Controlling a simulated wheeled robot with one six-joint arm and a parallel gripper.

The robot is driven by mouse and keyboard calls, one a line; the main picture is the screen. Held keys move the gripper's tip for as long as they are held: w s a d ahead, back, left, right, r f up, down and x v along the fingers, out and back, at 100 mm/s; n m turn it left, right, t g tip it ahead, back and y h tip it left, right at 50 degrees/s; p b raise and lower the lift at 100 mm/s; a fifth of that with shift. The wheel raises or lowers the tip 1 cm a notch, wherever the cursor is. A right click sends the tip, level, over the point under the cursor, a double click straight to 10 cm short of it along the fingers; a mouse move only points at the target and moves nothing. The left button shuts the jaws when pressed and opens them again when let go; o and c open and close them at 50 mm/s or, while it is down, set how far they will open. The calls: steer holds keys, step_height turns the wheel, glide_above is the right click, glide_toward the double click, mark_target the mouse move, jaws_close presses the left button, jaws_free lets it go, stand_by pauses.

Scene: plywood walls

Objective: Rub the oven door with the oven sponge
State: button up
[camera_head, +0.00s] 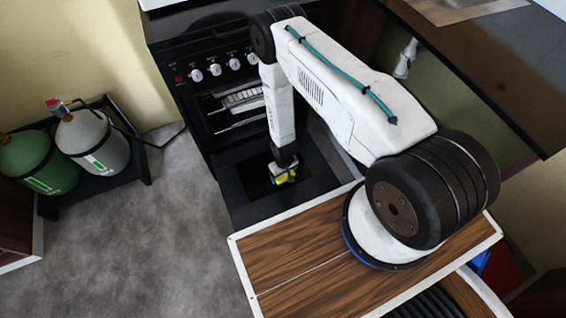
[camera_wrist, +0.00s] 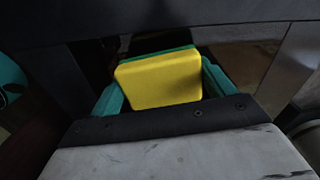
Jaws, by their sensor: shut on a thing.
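The oven sponge is yellow and green; in the wrist view the yellow block (camera_wrist: 160,80) sits between the green finger pads of my gripper (camera_wrist: 160,92). My gripper is shut on it. In the head view the sponge (camera_head: 283,173) is small at the end of my downward arm, over the oven door (camera_head: 240,192). The door is dark, folded down open in front of the black oven (camera_head: 205,100), with a dark window panel under the sponge. I cannot tell whether the sponge touches the door.
Inside the open oven is a wire rack (camera_head: 240,98). White knobs (camera_head: 214,69) line the oven front. A green cylinder (camera_head: 38,160) and a white cylinder (camera_head: 90,140) stand in a black rack (camera_head: 135,170) at the left. Grey floor (camera_head: 150,240) lies clear between.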

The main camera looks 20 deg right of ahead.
steer(key=shift+r, duration=2.75)
